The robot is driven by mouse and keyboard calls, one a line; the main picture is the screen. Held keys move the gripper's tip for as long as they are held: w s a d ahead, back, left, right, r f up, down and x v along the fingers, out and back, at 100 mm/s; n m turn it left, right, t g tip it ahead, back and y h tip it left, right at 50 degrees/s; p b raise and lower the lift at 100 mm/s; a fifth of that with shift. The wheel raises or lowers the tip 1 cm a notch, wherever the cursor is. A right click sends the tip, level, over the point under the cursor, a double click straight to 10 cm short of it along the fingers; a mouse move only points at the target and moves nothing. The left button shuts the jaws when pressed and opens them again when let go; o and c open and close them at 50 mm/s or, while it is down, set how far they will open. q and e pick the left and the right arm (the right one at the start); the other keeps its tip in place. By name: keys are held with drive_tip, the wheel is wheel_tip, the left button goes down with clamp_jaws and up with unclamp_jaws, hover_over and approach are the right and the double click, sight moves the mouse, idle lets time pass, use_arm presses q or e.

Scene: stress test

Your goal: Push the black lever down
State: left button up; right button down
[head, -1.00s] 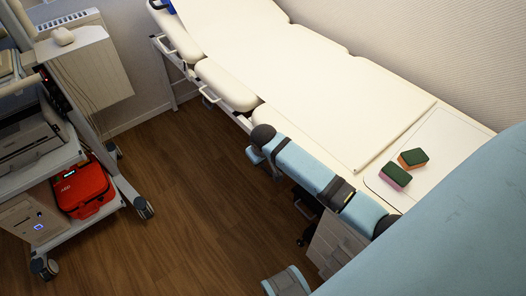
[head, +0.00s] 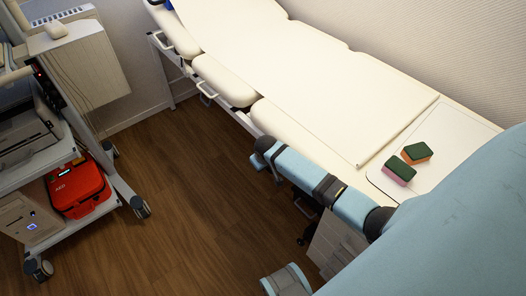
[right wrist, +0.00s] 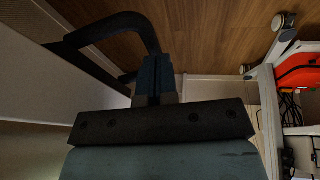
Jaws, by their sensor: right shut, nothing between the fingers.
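A dark bent bar, which looks like the black lever (right wrist: 126,22), shows at the upper left of the right wrist view, beside my fingertips. I cannot tell whether they touch it. My right gripper (right wrist: 153,68) is shut and empty, its dark blue fingers together. I cannot make out the lever in the head view.
A cream treatment couch (head: 290,65) runs along the wall, with two green-topped sponges (head: 398,172) (head: 416,152) at its near end. A cart (head: 75,222) with a red AED case (head: 76,186) stands at left. The wooden floor (head: 180,215) between is clear.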

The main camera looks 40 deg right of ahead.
drive_tip(key=shift+a+f+h, duration=0.1)
drive_tip(key=shift+f+h, duration=0.05)
drive_tip(key=shift+h, duration=0.15)
use_arm(q)
drive_tip(key=shift+s+a+f+p, duration=0.1)
drive_tip(key=shift+f+p, duration=0.1)
drive_tip(key=shift+p, duration=0.1)
use_arm(e)
drive_tip(key=shift+f, duration=0.15)
drive_tip(key=shift+h, duration=0.3)
use_arm(q)
drive_tip(key=shift+d+b, duration=0.25)
drive_tip(key=shift+b, duration=0.7)
use_arm(e)
drive_tip(key=shift+d+f+n+t+h, duration=0.15)
drive_tip(key=shift+d+f+n+h, duration=0.1)
drive_tip(key=shift+f+h, duration=0.7)
drive_tip(key=shift+d+f+n+t+h, duration=0.15)
drive_tip(key=shift+d+f+t+h, duration=0.05)
drive_tip(key=shift+f+h, duration=0.8)
drive_tip(key=shift+d+f+n+t+h, duration=0.15)
drive_tip(key=shift+d+f+n+h, duration=0.1)
drive_tip(key=shift+f+h, duration=0.7)
use_arm(q)
drive_tip(key=shift+r, duration=0.1)
use_arm(e)
drive_tip(key=shift+r, duration=0.15)
